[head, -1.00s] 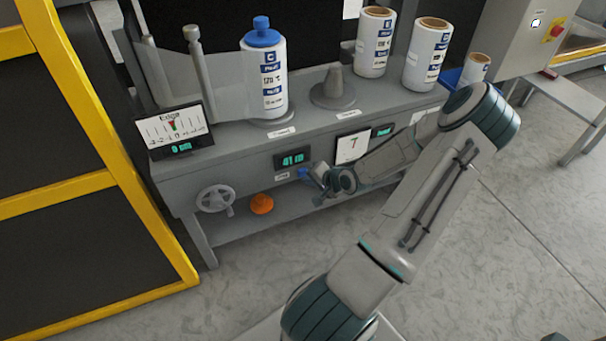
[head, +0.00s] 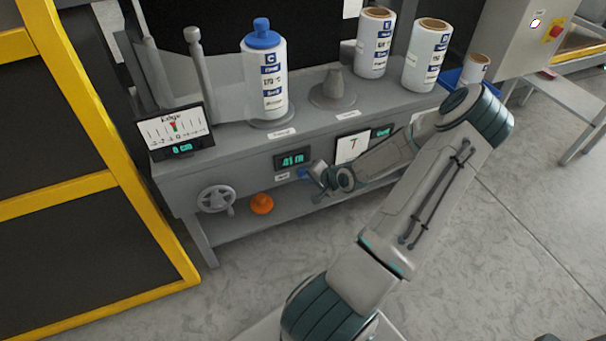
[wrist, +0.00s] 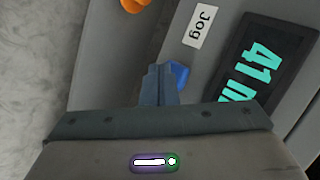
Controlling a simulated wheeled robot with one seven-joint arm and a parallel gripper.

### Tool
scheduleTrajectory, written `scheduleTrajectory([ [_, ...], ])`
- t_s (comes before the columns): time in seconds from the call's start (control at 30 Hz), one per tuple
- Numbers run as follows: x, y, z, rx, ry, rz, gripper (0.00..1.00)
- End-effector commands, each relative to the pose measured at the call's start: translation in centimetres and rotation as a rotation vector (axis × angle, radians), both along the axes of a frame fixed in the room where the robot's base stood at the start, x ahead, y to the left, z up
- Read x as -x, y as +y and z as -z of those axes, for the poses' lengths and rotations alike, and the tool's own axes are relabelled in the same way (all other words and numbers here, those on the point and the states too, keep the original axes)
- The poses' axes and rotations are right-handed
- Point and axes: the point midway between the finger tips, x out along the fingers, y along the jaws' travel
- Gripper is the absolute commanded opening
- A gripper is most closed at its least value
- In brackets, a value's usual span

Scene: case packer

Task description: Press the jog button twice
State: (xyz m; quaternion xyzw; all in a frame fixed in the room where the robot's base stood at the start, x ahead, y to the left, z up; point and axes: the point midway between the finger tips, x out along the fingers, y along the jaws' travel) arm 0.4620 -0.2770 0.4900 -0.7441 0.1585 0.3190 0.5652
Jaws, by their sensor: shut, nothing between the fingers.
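The blue jog button (wrist: 180,73) is on the front panel of the grey machine. In the wrist view it sits beside the "Jog" label (wrist: 199,26) and the display (wrist: 262,70), partly hidden by my fingertips. In the head view the jog button (head: 304,173) is a small blue patch right of the label, just below the display (head: 292,159) reading about 41 m. My gripper (wrist: 160,72) is shut and empty, its tips right at the button. I cannot tell whether they touch it. The gripper also shows in the head view (head: 312,172).
A handwheel (head: 215,199) and an orange knob (head: 262,204) are on the left of the front. A roll with a blue cap (head: 264,75) and a grey spindle (head: 334,88) stand on top. White rolls (head: 427,55) stand further right. A yellow-framed guard (head: 95,150) is at left.

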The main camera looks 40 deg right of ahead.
Motion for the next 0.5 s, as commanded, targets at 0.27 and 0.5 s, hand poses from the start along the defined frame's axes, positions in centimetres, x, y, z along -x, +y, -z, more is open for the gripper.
scheduleTrajectory([
  [0.27, -0.28, -0.06, -0.05, 0.000, 0.000, 0.000, 0.00],
  [0.5, -0.58, -0.17, -0.06, 0.001, 0.000, 0.001, 0.00],
])
